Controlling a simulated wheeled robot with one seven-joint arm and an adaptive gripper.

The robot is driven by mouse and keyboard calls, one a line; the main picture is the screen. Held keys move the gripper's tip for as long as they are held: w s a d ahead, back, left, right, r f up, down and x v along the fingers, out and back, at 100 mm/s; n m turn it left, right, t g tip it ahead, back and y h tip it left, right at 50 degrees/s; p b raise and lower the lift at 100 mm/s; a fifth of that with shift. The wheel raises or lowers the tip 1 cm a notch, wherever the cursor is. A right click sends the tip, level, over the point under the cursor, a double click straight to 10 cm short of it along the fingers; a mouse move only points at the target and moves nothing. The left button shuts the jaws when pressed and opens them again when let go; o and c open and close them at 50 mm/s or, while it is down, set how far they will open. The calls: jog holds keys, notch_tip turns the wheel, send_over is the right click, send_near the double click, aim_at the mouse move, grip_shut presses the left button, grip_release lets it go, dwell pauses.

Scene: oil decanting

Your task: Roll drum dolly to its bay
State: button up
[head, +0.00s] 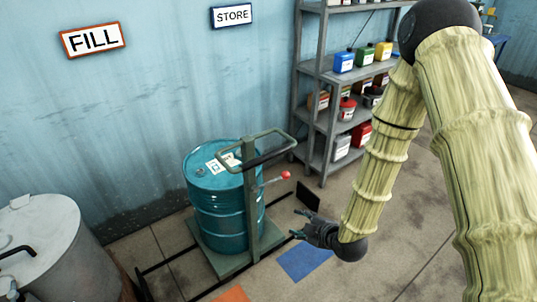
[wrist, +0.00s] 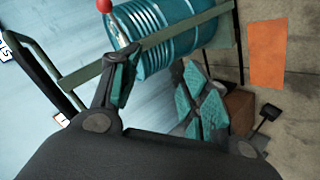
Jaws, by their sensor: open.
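The drum dolly (head: 220,264) is a flat green platform on the floor. It carries an upright teal drum (head: 215,205), which also shows in the wrist view (wrist: 165,40). A green post (head: 251,195) rises from the dolly to a looped handle (head: 266,158), and a lever with a red knob (head: 286,175) sticks out from the post. The handle also shows at the left of the wrist view (wrist: 35,65). My gripper (head: 300,234) is open and empty, low to the right of the dolly, apart from the handle. Its spread fingers show in the wrist view (wrist: 160,62).
A blue floor patch (head: 305,262) lies right of the dolly, an orange one (head: 232,294) in front. Dark rails (head: 154,267) run along the floor, with a black plate (head: 308,196) behind. FILL (head: 93,39) and STORE (head: 231,15) signs hang above. A shelf (head: 318,120) stands behind; a grey tank (head: 55,255) stands left.

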aim_at(270, 158)
jog(key=w+a+r+n+t+y+p, duration=0.15)
jog(key=w+r+n, duration=0.25)
jog(key=r, duration=0.4)
jog(key=w+a+r+n+t+y, duration=0.1)
jog(key=w+a+r+n+y, duration=0.15)
jog(key=w+r+n, duration=0.4)
jog(key=w+a+p, duration=0.1)
jog(key=w+a, duration=0.1)
jog(key=w+a+m, duration=0.1)
jog(key=w+a, duration=0.1)
jog(key=w+a+f+m+p, duration=0.1)
jog(key=w+a, duration=0.1)
jog(key=a, duration=0.1)
jog(key=shift+w+h+p, duration=0.25)
jog(key=shift+h+p, duration=0.05)
jog(key=shift+d, duration=0.1)
grip_shut()
